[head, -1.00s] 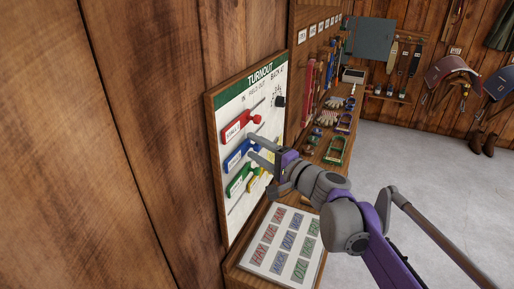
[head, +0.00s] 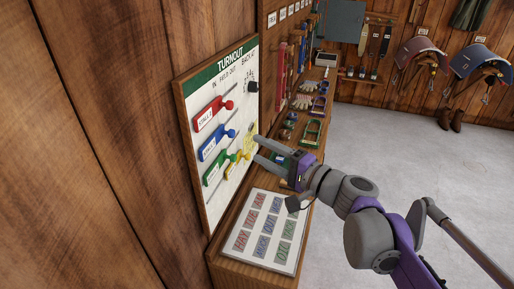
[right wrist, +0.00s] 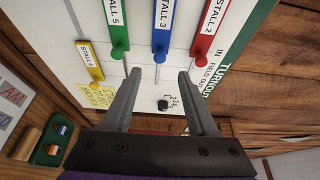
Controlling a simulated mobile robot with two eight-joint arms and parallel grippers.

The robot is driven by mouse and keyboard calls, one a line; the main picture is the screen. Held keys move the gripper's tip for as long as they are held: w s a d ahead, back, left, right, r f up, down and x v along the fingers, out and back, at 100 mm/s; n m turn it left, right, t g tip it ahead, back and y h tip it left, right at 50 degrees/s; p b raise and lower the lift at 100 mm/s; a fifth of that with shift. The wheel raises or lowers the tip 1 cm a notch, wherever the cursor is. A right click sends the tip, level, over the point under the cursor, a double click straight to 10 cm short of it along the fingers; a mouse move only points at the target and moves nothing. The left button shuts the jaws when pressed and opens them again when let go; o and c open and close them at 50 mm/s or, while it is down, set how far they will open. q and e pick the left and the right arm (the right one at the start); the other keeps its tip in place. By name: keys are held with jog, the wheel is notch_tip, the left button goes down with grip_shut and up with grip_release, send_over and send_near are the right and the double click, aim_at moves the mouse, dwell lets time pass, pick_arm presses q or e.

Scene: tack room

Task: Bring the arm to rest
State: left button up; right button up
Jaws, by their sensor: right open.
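My right gripper (head: 256,149) is open and empty, at the right edge of the turnout board (head: 230,62) in the head view. In the right wrist view its two fingers (right wrist: 160,72) are spread, with nothing between them but the white board behind. The board carries a red tag (head: 213,112), a blue tag (head: 214,143), a green tag (head: 213,172) and a yellow tag (head: 236,162), all with round knobs. Whether the fingers touch the board cannot be told. My left gripper is in neither view.
A wooden bench runs along the wall below the board. A white panel of word cards (head: 268,232) lies on its near end. Green trays (head: 310,133) and gloves lie farther along. Saddles (head: 422,50) hang on the far wall.

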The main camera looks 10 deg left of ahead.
jog(key=s+d+f+n+g+h+p, duration=0.4)
jog(key=s+d+f+h, duration=1.1)
jog(key=s+d+f, duration=0.8)
jog(key=s+n+p, duration=0.1)
jog(key=n+p, duration=0.1)
jog(key=shift+s+f+n, duration=0.15)
jog(key=shift+s+n, duration=0.15)
